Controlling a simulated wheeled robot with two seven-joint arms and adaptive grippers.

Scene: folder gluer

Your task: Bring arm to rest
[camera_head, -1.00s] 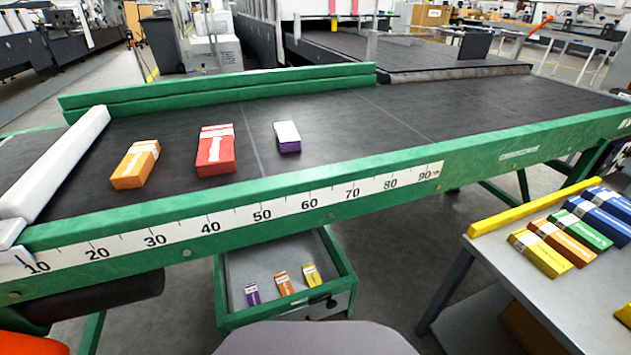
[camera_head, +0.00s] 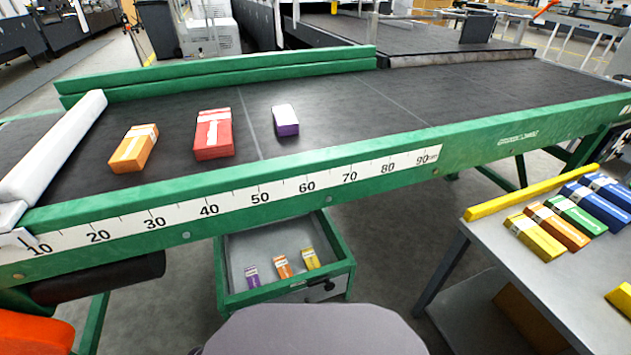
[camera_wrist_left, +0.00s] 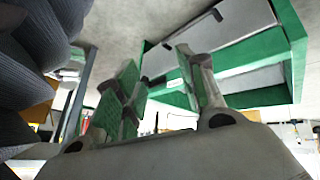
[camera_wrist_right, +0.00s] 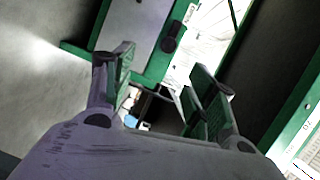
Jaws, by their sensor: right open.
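My left gripper (camera_wrist_left: 160,95) shows only in the left wrist view. Its two green-padded fingers stand apart with nothing between them. My right gripper (camera_wrist_right: 160,95) shows only in the right wrist view, with its fingers apart and empty. Neither gripper shows in the head view. A rounded grey part of mine is at the bottom middle there. On the dark belt (camera_head: 350,110) lie an orange box (camera_head: 135,149), a red box (camera_head: 213,134) and a purple box with a white top (camera_head: 286,121).
A green-framed drawer (camera_head: 222,270) below the belt holds a purple, an orange and a yellow small box. A grey table (camera_head: 500,262) at right, with a yellow bar (camera_head: 530,192), carries several coloured boxes. A green rail (camera_head: 300,165) with a scale edges the belt.

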